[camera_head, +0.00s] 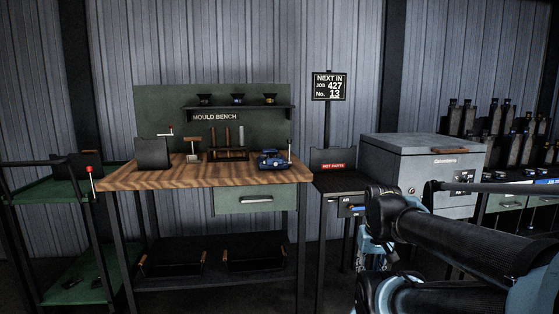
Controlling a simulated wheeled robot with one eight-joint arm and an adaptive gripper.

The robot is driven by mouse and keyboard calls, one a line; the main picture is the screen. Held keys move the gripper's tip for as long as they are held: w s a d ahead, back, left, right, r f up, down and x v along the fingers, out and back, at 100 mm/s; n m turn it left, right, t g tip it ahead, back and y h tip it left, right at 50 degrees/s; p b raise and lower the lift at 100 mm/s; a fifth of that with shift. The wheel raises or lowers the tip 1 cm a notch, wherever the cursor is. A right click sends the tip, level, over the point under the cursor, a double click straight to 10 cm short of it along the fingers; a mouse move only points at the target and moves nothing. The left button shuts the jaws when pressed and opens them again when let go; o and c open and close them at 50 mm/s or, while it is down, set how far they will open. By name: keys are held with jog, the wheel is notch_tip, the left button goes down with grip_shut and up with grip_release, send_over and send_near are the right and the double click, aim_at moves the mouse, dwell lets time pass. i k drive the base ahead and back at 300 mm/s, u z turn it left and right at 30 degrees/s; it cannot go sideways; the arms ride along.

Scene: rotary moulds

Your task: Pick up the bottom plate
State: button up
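I cannot pick out the bottom plate for certain. A dark upright panel (153,153) stands at the left end of the wooden mould bench (130,177). A small blue device (272,159) sits at the bench's right end. Two flat dark trays (176,258) with orange-brown ends lie on the lower shelf. My arm reaches in from the lower right, its dark links and blue joints in front of the grey chest; I see no gripper fingers.
A green-shelved cart (62,190) with a red-knobbed lever stands left. A dark hot parts stand (340,183) is right of the bench, beside a grey lidded chest (420,165). Several dark bottle-like items (514,150) stand far right. A small rack (229,153) occupies the bench middle.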

aim_at(268, 155)
jog(key=k, duration=0.65)
jog(key=u, duration=0.65)
jog(key=i, duration=1.35)
jog(key=z, duration=0.2)
